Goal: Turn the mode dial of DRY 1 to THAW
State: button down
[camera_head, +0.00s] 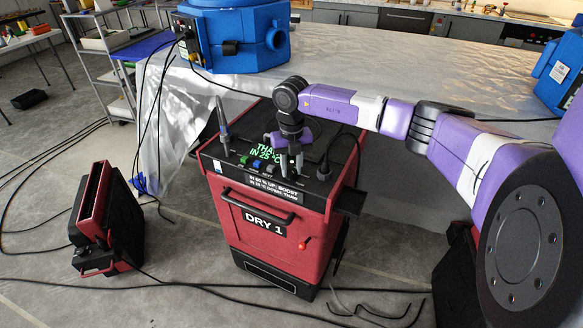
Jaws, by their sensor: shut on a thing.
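DRY 1 (240,232) is a red and black dehumidifier-like unit standing upright on the floor at the centre, with its name on a front label. Its top panel carries a green-lit display (267,151) that reads "THA…" and "IN 25 °C"; my gripper partly covers the text. My gripper (289,158) points down onto the panel, right of the display, and is shut at the mode dial. The dial is mostly hidden by the fingers, so its pointer cannot be read. Small green and blue buttons (245,160) sit left of it.
A grey probe (222,125) stands up at the panel's left. A cable plug (324,168) is at its right. A plastic-covered table (350,78) stands behind, with a blue machine (235,38) on it. A smaller red unit (106,222) is at left. Black cables cross the floor.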

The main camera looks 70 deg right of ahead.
aim_at(292, 170)
jog(key=c, duration=1.1)
grip_release()
jog(key=shift+o, duration=0.2)
jog(key=shift+r+b, duration=0.55)
jog(key=shift+r, duration=3.4)
